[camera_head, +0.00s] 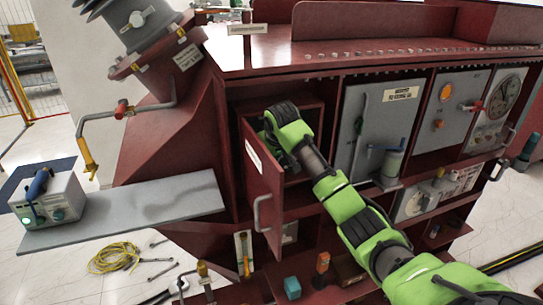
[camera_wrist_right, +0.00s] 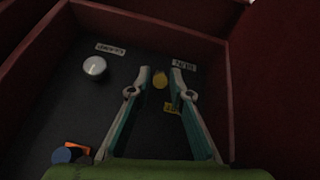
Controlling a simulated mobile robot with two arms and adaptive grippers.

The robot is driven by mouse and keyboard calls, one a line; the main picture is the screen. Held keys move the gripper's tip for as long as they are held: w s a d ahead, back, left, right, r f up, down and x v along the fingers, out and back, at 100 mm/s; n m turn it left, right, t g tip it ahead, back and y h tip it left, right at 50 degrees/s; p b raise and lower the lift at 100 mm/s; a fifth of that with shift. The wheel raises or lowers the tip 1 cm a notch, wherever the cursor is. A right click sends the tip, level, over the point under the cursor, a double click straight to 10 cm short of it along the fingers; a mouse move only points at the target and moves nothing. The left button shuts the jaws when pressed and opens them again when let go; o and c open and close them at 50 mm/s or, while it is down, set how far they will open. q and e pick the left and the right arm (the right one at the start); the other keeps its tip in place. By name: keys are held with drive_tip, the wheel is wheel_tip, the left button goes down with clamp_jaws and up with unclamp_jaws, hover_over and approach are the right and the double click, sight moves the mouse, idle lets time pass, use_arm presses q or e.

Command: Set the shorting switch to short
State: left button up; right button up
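My right arm reaches into an open red compartment (camera_head: 318,108) in the head view, and its gripper is hidden inside there. In the right wrist view the right gripper (camera_wrist_right: 161,76) has its two fingers apart. A small round yellow piece (camera_wrist_right: 160,80) shows between the fingertips, and I cannot tell whether they touch it. A yellow label (camera_wrist_right: 173,108) lies just below it, partly behind a finger. I cannot tell for sure which piece is the shorting switch. A white round knob (camera_wrist_right: 94,67) sits to the left on the dark panel (camera_wrist_right: 75,105). My left gripper is in neither view.
The compartment's red door (camera_head: 263,190) stands open, left of my arm. Red walls (camera_wrist_right: 150,16) close in the panel. A blue knob with an orange part (camera_wrist_right: 66,154) is at the lower left. A grey shelf (camera_head: 150,208) carries a small device (camera_head: 50,203).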

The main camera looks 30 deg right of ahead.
drive_tip(key=v, duration=1)
drive_tip(key=shift+s+r, duration=0.15)
drive_tip(key=shift+r, duration=0.2)
drive_tip(key=shift+a+f, duration=0.1)
